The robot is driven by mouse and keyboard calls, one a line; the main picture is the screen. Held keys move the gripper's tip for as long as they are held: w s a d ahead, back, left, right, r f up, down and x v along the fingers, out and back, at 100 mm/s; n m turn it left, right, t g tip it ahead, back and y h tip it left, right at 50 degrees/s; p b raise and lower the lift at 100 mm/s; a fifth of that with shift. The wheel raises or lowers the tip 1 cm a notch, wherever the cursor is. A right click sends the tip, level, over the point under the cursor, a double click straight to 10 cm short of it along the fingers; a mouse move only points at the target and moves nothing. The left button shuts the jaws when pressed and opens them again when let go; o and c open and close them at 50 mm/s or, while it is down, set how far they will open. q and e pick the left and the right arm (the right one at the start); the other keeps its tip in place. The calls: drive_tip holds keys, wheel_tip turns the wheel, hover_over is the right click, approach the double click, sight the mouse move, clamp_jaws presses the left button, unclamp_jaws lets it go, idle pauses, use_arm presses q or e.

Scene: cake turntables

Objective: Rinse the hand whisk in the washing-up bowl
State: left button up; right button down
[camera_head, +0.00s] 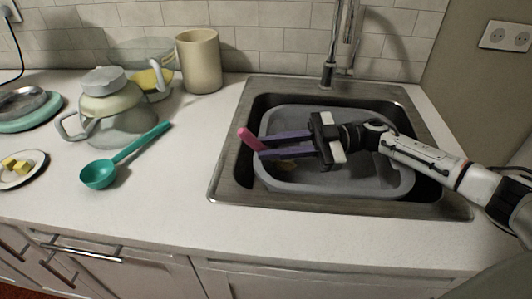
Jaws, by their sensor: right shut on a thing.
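The grey washing-up bowl (386,186) sits inside the sink. My right gripper (262,147) reaches in from the right over the bowl, with its fingers pointing left. It is shut on the pink handle (247,139) of what looks like the hand whisk, which sticks up and to the left from between the fingertips. My left gripper is not in view.
The metal sink (226,172) has a tall tap (330,70) behind it. On the left counter are a teal ladle (100,174), a lidded jug (112,108), a beige canister (199,62) and a plate (38,178) with yellow cubes. The counter front is clear.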

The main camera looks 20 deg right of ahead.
wheel_tip(320, 180, up, 19)
drive_tip(key=p, duration=0.9)
drive_tip(key=shift+p, duration=0.3)
idle(0.8)
drive_tip(key=shift+r, duration=0.1)
idle(1.9)
wheel_tip(320, 180, up, 4)
drive_tip(key=shift+f, duration=0.1)
idle(1.3)
